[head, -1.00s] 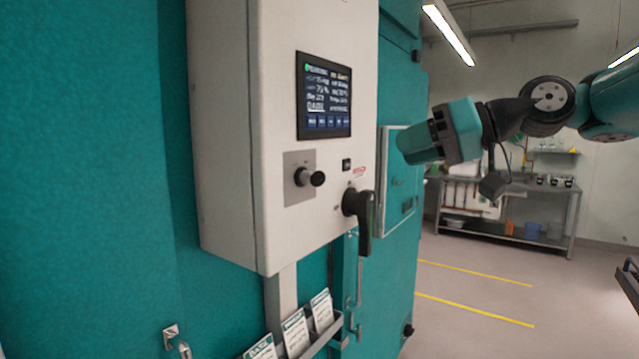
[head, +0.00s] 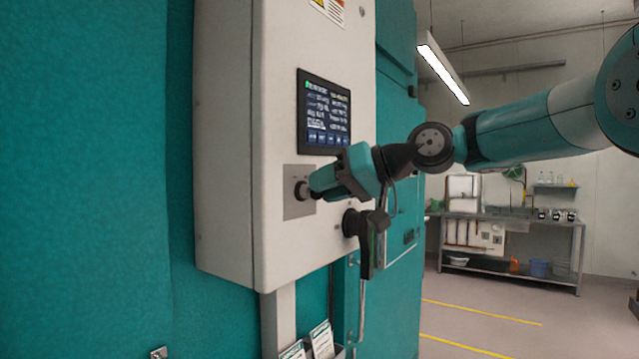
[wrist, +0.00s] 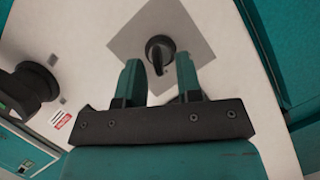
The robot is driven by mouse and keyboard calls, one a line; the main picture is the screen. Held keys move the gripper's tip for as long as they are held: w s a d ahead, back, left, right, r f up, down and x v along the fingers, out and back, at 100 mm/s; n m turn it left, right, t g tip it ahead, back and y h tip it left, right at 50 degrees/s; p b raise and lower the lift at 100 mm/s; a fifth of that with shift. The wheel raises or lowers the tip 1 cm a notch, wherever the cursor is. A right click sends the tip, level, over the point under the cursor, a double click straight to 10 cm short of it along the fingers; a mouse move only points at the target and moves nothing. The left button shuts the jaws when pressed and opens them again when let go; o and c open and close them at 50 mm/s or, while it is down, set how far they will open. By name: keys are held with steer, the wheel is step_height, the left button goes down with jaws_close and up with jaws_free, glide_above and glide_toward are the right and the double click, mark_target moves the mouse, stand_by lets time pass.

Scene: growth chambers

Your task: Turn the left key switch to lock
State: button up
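The key switch (head: 301,190) is a dark round knob on a square grey plate (head: 292,209), on the front of the white control box. In the wrist view the knob (wrist: 160,50) lies just beyond the fingertips, between their lines, with its narrow grip pointing toward my gripper. My gripper (wrist: 158,65) is open, with one teal finger on each side and nothing held. In the head view my gripper (head: 316,184) is right in front of the knob and hides part of it. I cannot tell whether the fingers touch it.
The white control box (head: 228,150) carries a dark display (head: 324,112) above the switch. A black lever handle (head: 366,250) sits to the lower right, close to my wrist. A shelf bench (head: 510,222) stands far back across open floor.

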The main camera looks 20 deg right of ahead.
steer(key=shift+x, duration=0.75)
steer(key=c, duration=0.6)
steer(key=shift+f, duration=0.1)
steer(key=n+b, duration=0.1)
steer(key=b, duration=0.1)
steer(key=h+b, duration=0.1)
steer(key=b, duration=0.1)
steer(key=shift+s+f+n+t, duration=0.1)
steer(key=shift+f+n+t, duration=0.1)
steer(key=shift+n+t, duration=0.15)
steer(key=n+h+b, duration=0.1)
steer(key=b, duration=0.2)
steer(key=n+t+h+b, duration=0.1)
steer(key=n+b, duration=0.1)
steer(key=b, duration=0.1)
steer(key=shift+s+a, duration=0.1)
steer(key=shift+a, duration=0.1)
steer(key=n+t+h+b, duration=0.1)
steer(key=n+b, duration=0.1)
steer(key=b, duration=0.2)
steer(key=shift+r+n+t+h+b, duration=0.2)
steer(key=shift+n+t+h+b, duration=0.2)
steer(key=shift+n+b, duration=0.45)
